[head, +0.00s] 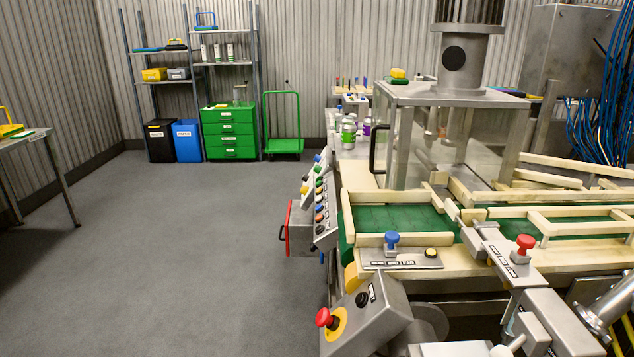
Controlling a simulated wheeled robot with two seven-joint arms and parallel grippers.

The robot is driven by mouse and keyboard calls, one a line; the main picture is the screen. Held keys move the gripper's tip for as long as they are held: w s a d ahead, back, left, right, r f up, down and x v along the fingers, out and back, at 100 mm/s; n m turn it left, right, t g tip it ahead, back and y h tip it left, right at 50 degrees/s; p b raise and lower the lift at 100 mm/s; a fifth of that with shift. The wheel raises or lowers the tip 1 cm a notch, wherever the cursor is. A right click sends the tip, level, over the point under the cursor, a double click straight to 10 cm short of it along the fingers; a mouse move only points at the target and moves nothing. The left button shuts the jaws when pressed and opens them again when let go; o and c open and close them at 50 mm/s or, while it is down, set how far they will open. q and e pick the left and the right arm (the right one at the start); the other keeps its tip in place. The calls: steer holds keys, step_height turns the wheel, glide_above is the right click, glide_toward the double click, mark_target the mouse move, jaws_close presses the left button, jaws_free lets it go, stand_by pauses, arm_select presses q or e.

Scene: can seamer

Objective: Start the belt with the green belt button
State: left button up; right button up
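A slanted grey control panel (326,215) stands at the left side of the machine, with a row of small coloured buttons. A small green button (319,182) seems to sit in the upper part of this row; its label is too small to read. The green belt (400,218) lies between pale wooden rails in front of the clear-walled seamer housing (430,140). From this one still I cannot tell whether the belt runs. Neither of my grippers is in view, so nothing of mine is seen at the button.
A box with a red mushroom button (325,318) juts out at the front. A plate with a blue knob (391,240) and a red knob (525,242) stand by the belt. Cans (348,134) stand behind the panel. The floor at left is clear.

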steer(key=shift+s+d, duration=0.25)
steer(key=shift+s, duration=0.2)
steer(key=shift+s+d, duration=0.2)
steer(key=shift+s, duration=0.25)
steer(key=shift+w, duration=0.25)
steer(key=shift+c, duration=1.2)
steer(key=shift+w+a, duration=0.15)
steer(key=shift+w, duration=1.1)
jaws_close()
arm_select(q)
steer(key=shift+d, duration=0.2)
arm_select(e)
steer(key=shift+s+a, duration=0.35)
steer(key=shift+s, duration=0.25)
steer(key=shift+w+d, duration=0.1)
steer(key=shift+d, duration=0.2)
